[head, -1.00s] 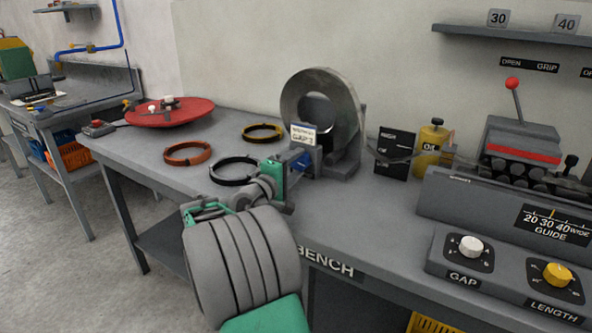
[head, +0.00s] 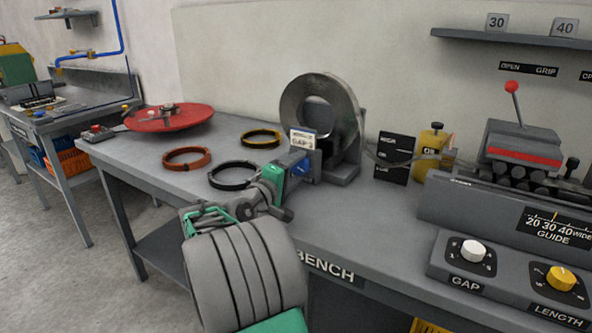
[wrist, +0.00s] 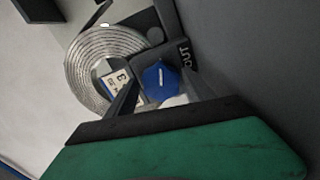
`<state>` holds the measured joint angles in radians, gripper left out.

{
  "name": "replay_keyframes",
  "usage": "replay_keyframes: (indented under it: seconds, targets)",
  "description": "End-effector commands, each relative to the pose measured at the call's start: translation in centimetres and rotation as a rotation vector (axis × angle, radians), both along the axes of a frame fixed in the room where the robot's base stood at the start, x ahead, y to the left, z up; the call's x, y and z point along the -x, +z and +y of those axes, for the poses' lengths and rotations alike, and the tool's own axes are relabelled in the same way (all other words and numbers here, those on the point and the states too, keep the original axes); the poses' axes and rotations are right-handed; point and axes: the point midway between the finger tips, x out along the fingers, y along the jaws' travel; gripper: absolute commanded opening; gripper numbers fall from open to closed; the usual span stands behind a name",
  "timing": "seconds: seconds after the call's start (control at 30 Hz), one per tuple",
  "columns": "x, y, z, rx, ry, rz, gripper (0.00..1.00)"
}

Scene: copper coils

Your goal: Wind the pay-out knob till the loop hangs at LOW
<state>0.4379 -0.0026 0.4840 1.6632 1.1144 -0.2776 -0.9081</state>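The pay-out knob is blue with a white line (wrist: 160,78); it sits below the coil of metal strip and also shows in the head view (head: 301,168). My gripper (wrist: 160,88) points at the knob, its two dark fingers on either side with small gaps visible, so it looks open. Contact is not visible. In the head view my gripper (head: 291,169) is just left of the knob and partly covers it. The strip's loop (head: 385,160) hangs in a shallow sag from the coil (head: 294,101) across a black level board (head: 408,140). Its small lettering is hard to read.
A yellow oil can (head: 432,148) and a roller machine (head: 520,147) are to the right. Loose rings, a black one (head: 232,187) among them, and a red disc (head: 168,124) lie to the left.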

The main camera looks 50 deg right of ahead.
Motion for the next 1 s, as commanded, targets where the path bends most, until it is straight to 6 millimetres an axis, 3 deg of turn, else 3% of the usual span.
replay_keyframes:
  seconds: [0.1, 0.37, 0.47, 0.73, 1.0]
  targets:
    - [-0.1, 0.0, 0.0, 0.0, 0.001, 0.0, 0.72]
    - [-0.1, 0.0, 0.2, 0.0, 0.003, 0.001, 0.72]
    - [-0.1, 0.0, 1.4, -0.001, 0.005, 0.002, 0.72]
    - [0.4, 0.0, 6.7, -0.001, 0.005, 0.002, 0.72]
    - [0.7, 0.0, 7.8, 0.0, 0.001, 0.001, 0.72]
